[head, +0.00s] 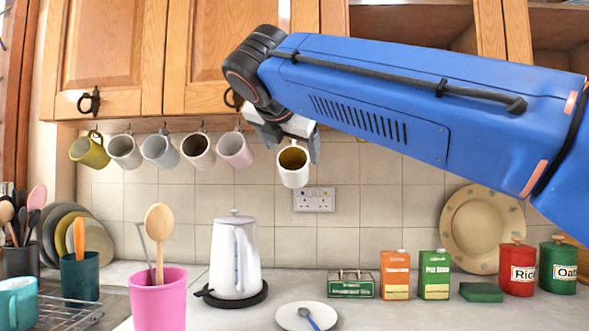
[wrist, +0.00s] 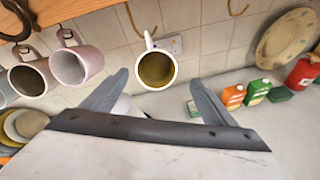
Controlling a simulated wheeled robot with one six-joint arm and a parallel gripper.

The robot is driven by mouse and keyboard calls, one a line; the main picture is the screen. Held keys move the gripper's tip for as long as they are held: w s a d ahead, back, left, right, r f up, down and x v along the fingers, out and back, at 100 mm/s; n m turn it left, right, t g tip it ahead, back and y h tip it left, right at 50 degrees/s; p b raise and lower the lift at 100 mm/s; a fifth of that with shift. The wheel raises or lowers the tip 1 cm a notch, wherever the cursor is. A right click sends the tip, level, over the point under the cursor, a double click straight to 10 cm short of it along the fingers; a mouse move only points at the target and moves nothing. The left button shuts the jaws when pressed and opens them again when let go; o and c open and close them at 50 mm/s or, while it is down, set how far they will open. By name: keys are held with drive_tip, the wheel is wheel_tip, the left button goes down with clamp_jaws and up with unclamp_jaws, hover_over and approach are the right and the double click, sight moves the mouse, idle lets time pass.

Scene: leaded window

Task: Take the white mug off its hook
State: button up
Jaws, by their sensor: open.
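The white mug (head: 293,179) has a yellow-brown inside and hangs under the wall cupboard, right of the other mugs. In the wrist view the white mug (wrist: 174,74) has its mouth towards the camera and its handle up at a brass hook (wrist: 130,17). My gripper (head: 292,148) is open, and its fingers show on either side of the mug in the head view. In the wrist view my gripper (wrist: 158,80) has one finger left and one right of the mug, with gaps to both. The hook is hidden behind my arm in the head view.
A pink mug (head: 235,151) and several other mugs hang in a row to the left. A white kettle (head: 226,262), a pink pot (head: 160,300) with a wooden spoon, and a saucer (head: 290,318) stand below. Another hook (wrist: 238,8) is empty.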

sight(296, 185)
drive_tip(key=x, duration=0.7)
drive_tip(key=shift+a+x, duration=0.15)
drive_tip(key=shift+x, duration=1.2)
drive_tip(key=shift+a+x, duration=0.15)
drive_tip(key=shift+x, duration=1.2)
drive_tip(key=shift+w+r, duration=0.1)
drive_tip(key=shift+r, duration=0.1)
drive_tip(key=shift+c, duration=0.3)
drive_tip(key=c, duration=1.3)
drive_tip(key=shift+o, duration=0.2)
drive_tip(key=shift+r, duration=0.1)
